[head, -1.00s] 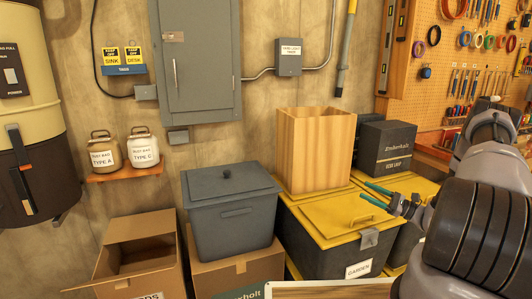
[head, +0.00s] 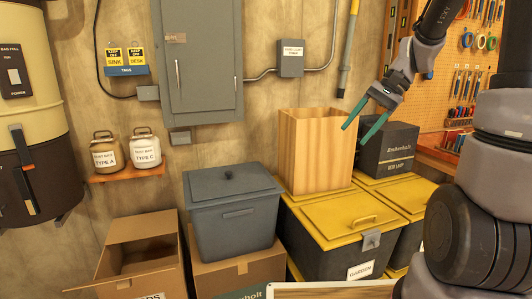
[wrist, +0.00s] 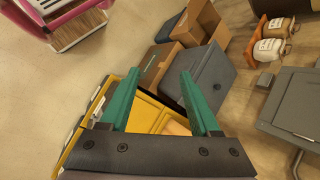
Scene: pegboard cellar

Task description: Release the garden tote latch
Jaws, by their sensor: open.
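The garden tote (head: 330,251) is dark grey with a yellow lid (head: 340,219) lying shut on it. A white GARDEN label (head: 361,270) is on its front. The grey latch (head: 371,240) sits at the lid's front edge, over the tote's front wall; whether it is fastened is hard to tell. My gripper (head: 354,134) is open and empty, its green fingers pointing down-left, well above the tote near the wooden box. In the wrist view my gripper (wrist: 158,74) has fingers spread, with yellow lid (wrist: 145,110) behind them; the latch cannot be made out there.
An open wooden box (head: 316,150) and a black box (head: 387,148) stand on the yellow lids at the back. A grey lidded bin (head: 234,222) on a cardboard box is left of the tote. An open cardboard box (head: 140,255) is further left.

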